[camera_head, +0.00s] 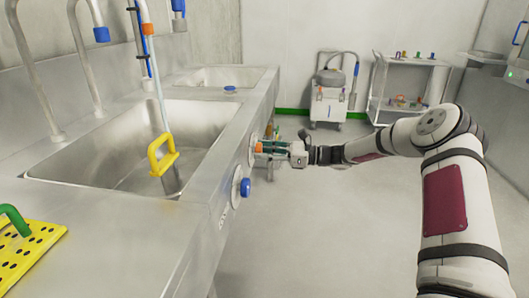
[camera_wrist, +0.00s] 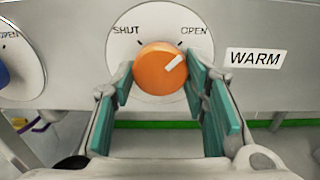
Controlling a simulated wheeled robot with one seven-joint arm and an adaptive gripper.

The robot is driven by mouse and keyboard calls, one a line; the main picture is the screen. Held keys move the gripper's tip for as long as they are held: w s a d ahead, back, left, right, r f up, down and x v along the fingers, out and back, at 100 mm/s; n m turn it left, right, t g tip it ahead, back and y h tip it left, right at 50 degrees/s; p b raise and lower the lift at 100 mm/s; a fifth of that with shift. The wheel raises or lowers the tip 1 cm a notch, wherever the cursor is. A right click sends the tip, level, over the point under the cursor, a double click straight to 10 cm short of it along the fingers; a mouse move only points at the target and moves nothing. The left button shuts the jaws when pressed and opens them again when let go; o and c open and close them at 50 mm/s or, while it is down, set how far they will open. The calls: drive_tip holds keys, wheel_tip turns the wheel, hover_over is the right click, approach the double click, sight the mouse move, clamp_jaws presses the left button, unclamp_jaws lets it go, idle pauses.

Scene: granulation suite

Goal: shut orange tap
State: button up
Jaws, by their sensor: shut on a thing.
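The orange tap (camera_wrist: 161,69) is a round knob on a white dial plate (camera_wrist: 160,22) marked SHUT on the left and OPEN on the right. Its white pointer line aims up and right, toward OPEN. A WARM label (camera_wrist: 255,58) is beside the dial. My gripper (camera_wrist: 161,85) has teal finger pads on either side of the knob and is shut on it. In the head view, the orange tap (camera_head: 259,147) is on the sink's front panel, with my gripper (camera_head: 267,147) reaching it from the right.
A blue tap (camera_head: 245,187) on its own dial is nearer along the panel. The sink basin (camera_head: 100,135) holds a yellow-handled item (camera_head: 162,155). A wheeled machine (camera_head: 329,103) and a trolley (camera_head: 405,62) stand at the back. The floor right of the sink is clear.

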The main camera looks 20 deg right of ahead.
drive_tip(key=shift+n, duration=0.3)
drive_tip(key=n, duration=0.3)
drive_tip(key=shift+n, duration=0.3)
drive_tip(key=n+b, duration=0.2)
drive_tip(key=n, duration=1.1)
drive_tip(key=shift+w+d+n+b, duration=0.1)
drive_tip(key=shift+n+b, duration=0.2)
drive_tip(key=shift+b, duration=0.1)
drive_tip(key=o, duration=1.1)
drive_tip(key=shift+r, duration=0.1)
drive_tip(key=shift+o, duration=0.2)
